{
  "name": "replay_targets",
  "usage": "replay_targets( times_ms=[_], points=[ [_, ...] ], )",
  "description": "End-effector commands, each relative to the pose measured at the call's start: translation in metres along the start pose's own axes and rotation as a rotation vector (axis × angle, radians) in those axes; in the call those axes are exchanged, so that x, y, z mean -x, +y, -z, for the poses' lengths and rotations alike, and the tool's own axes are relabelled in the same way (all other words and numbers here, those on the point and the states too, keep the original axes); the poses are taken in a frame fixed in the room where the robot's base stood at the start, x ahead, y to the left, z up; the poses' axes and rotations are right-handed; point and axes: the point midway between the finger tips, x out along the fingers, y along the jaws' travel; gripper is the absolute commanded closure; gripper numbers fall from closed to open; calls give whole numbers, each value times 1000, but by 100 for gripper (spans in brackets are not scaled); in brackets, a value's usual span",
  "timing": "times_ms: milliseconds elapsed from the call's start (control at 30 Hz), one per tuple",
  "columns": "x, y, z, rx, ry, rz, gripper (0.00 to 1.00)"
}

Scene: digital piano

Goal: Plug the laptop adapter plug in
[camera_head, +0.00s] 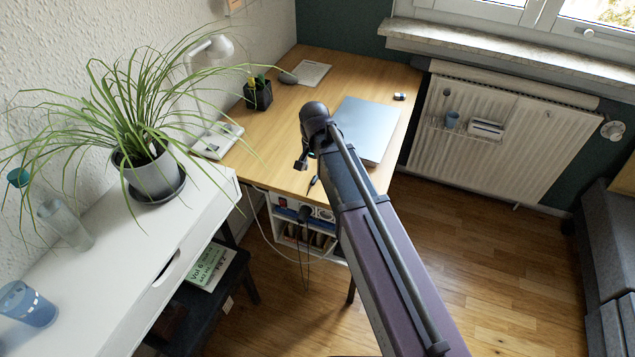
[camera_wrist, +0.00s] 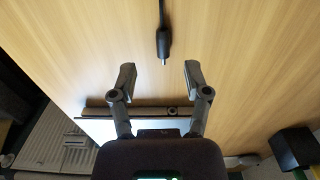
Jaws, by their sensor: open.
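The adapter plug (camera_wrist: 163,45) is black with a thin metal tip and a cable running up out of the wrist view. It lies on the wooden desk, its tip pointing toward the gap between my fingers. In the head view a small dark piece, likely the plug (camera_head: 312,182), lies near the desk's front edge. My gripper (camera_wrist: 161,72) is open and empty, its fingertips either side of a line through the plug, just short of the tip. It also shows in the head view (camera_head: 303,160). The silver laptop (camera_head: 366,130) lies closed on the desk, partly behind my arm.
A potted plant (camera_head: 151,172) stands on the white cabinet at left. Cables hang below the desk's front edge. A radiator (camera_head: 500,130) is at right.

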Motion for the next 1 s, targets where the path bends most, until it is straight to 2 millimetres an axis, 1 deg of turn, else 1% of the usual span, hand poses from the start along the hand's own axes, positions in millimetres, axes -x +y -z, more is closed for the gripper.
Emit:
replay_targets(
  times_ms=[33, 500, 700, 1000],
  points=[
    [-6, 0, 0, 0, 0, 0, 38],
    [-41, -2, 0, 0, 0, 0, 38],
    [-46, -2, 0, 0, 0, 0, 38],
    [-46, -2, 0, -1, 0, 0, 38]
  ],
)
